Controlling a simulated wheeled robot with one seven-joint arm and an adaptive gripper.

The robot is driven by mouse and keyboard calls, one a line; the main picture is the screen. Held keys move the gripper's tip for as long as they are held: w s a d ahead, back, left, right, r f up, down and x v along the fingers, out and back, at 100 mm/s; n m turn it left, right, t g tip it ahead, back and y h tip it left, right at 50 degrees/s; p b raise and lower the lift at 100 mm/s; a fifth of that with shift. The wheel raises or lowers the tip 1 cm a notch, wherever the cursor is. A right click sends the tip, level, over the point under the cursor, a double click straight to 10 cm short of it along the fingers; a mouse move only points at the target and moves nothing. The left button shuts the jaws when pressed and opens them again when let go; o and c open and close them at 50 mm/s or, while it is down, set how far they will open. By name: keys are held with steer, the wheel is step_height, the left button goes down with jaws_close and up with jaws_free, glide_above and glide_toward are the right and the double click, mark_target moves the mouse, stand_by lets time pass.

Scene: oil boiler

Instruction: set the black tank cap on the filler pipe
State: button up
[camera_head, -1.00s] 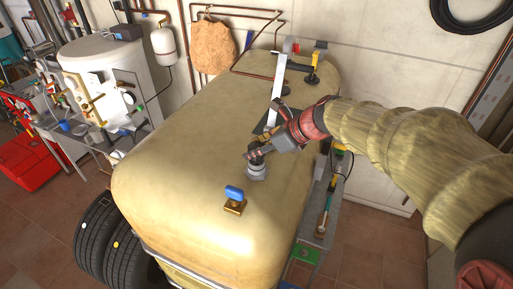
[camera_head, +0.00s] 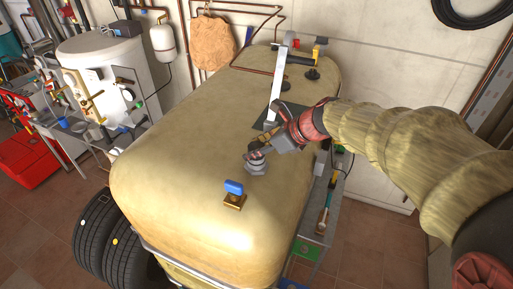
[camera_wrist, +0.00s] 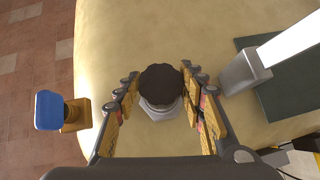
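The black tank cap (camera_wrist: 160,84) sits over the top of the grey filler pipe (camera_wrist: 162,110), in line with it as seen from the wrist. The filler pipe (camera_head: 257,168) stands on top of the beige tank in the head view, with the dark cap (camera_head: 256,157) at its upper end, partly hidden by my gripper. My gripper (camera_wrist: 160,76) is open, its yellow-padded fingers on either side of the cap. A narrow gap shows beside the cap; light contact cannot be ruled out.
A brass valve with a blue handle (camera_head: 234,188) stands on the beige tank (camera_head: 180,140), in front of the pipe. A white upright bar (camera_head: 277,95) on a dark plate stands behind my gripper. Black fittings (camera_head: 312,74) stand farther back.

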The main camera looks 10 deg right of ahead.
steer(key=o, duration=0.4)
steer(key=v, duration=1.2)
stand_by(0.5)
